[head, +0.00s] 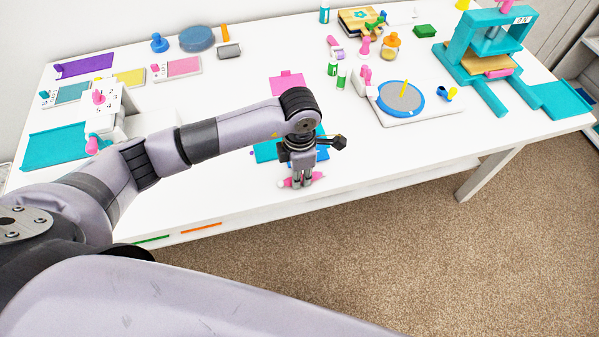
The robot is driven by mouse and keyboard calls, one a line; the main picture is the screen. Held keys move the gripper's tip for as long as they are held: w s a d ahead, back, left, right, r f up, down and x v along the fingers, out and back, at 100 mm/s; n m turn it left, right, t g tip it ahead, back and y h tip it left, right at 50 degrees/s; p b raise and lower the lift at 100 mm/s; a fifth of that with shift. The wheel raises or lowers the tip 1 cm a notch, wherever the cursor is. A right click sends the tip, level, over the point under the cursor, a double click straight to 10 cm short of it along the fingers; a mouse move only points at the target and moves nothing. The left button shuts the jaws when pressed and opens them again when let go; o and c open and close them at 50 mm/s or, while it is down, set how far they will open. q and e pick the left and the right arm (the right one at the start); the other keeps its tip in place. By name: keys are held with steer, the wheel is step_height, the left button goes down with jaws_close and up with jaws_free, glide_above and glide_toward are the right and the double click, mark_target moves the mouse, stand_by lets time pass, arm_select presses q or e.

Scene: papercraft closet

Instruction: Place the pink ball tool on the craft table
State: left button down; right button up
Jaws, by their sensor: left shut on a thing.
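The pink ball tool (318,176) is at the front edge area of the white craft table (380,145). It lies level, with a pale end showing at its left. My left gripper (301,184) points down over it and is shut on its middle, so the fingers hide that part. The tool looks at or just above the table top; I cannot tell whether it touches. My right gripper is not in view.
Blue and teal pieces (266,152) lie just behind the gripper. A round blue turntable (400,97) stands to the right, and a teal press (488,50) at the far right. The front middle of the table is clear.

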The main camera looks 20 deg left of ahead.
arm_select(q)
steer(key=c, duration=1.5)
jaws_free()
steer(key=shift+f, duration=0.1)
steer(key=shift+c, duration=0.2)
steer(key=shift+r, duration=0.35)
step_height(320, 180, up, 12)
steer(key=shift+f+b, duration=0.15)
steer(key=shift+b, duration=0.7)
